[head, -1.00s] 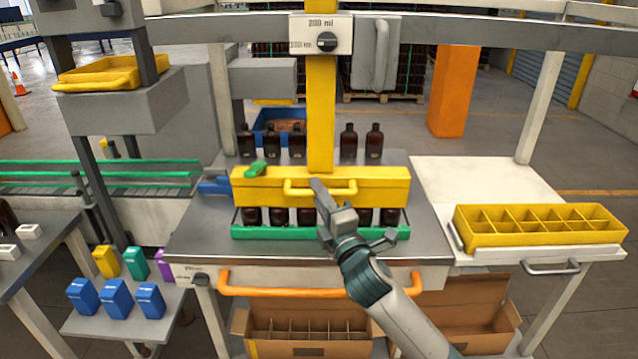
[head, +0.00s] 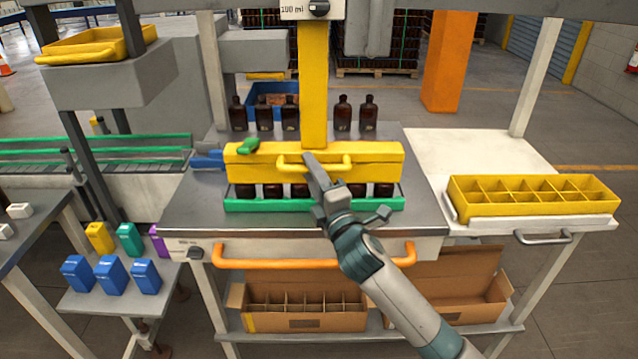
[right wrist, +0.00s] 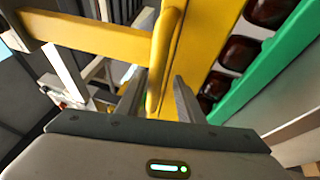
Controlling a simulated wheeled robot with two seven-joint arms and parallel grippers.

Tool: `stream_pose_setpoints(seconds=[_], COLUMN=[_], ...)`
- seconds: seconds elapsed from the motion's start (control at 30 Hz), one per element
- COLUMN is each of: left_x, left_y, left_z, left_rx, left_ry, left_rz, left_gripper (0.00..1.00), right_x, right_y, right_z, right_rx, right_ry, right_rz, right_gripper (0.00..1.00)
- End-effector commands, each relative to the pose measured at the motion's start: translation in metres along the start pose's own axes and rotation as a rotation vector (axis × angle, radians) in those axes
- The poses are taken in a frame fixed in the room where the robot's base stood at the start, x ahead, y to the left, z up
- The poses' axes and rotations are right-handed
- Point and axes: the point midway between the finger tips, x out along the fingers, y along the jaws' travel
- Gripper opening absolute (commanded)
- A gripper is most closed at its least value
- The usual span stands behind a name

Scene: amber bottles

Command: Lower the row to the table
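The yellow bar (head: 215,167) is a long box on a yellow column (head: 314,85) over the table (head: 190,212). A row of amber bottles (head: 272,190) shows below it. The green rail (head: 300,205) in front hides their bases, so I cannot tell whether they touch the table. In the right wrist view, several bottles (right wrist: 222,55) show between the bar and the green rail (right wrist: 265,75). My right gripper (head: 308,158) is at the bar's handle (head: 346,163). In the right wrist view, the handle (right wrist: 166,50) runs between my fingers (right wrist: 160,85), which look closed on it. My left gripper is out of view.
Several amber bottles (head: 343,113) stand at the back of the table, before a blue bin (head: 262,107). A green object (head: 248,146) lies on the bar. A yellow divided crate (head: 535,212) sits on the right side table. An orange handle (head: 315,262) runs along the front edge.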

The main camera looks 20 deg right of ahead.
Motion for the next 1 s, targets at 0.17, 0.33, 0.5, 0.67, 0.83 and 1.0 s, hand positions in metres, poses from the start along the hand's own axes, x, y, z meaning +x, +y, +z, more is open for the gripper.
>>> stream_pose_setpoints(seconds=[0.17, 0.33, 0.5, 0.67, 0.83, 1.0], left_x=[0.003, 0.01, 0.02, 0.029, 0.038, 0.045], left_y=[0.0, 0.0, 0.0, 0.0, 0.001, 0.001], left_z=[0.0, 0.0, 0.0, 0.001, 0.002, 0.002], left_rx=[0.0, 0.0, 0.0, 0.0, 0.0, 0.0], left_ry=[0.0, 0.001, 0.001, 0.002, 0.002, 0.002], left_rz=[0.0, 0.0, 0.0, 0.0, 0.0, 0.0], left_gripper=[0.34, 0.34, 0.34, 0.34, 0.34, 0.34], right_x=[-0.009, -0.029, -0.059, -0.092, -0.127, -0.154], right_y=[-0.001, -0.002, -0.003, -0.004, -0.004, -0.004], right_z=[0.0, 0.0, 0.0, 0.0, 0.0, 0.0], right_rx=[-0.001, -0.001, -0.001, 0.0, 0.001, 0.0], right_ry=[0.0, 0.001, 0.001, 0.001, 0.001, 0.001], right_rz=[0.0, 0.001, 0.0, -0.001, -0.002, -0.004], right_gripper=[0.34, 0.34, 0.34, 0.34, 0.34, 0.34])
